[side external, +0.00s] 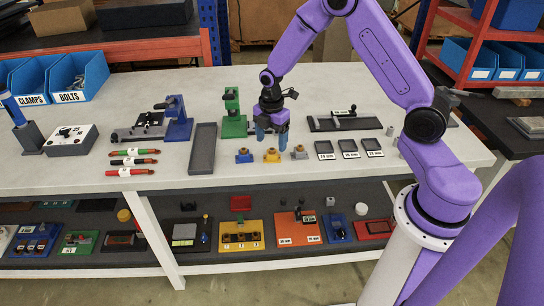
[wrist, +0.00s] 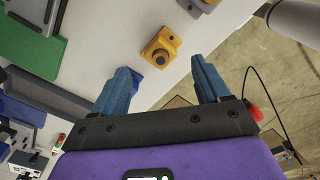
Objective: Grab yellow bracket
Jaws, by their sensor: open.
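The yellow bracket (side external: 271,156) stands near the table's front edge, between a blue bracket (side external: 244,156) and a grey bracket (side external: 299,152). My gripper (side external: 271,136) is open and points down, above and just behind the yellow bracket. In the wrist view the yellow bracket (wrist: 161,46) shows whole, with a dark round hole or knob, beyond the gap between my blue fingertips (wrist: 162,72). Nothing is between the fingers. The blue bracket (wrist: 136,79) is partly hidden by the left finger, and the grey bracket (wrist: 192,6) is cut by the top edge.
A green fixture (side external: 233,118) stands close left of my gripper. A long grey tray (side external: 202,148) lies further left. Small labelled trays (side external: 348,149) lie to the right, with a dark plate (side external: 345,122) behind. A lower shelf (side external: 205,258) holds several coloured fixtures.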

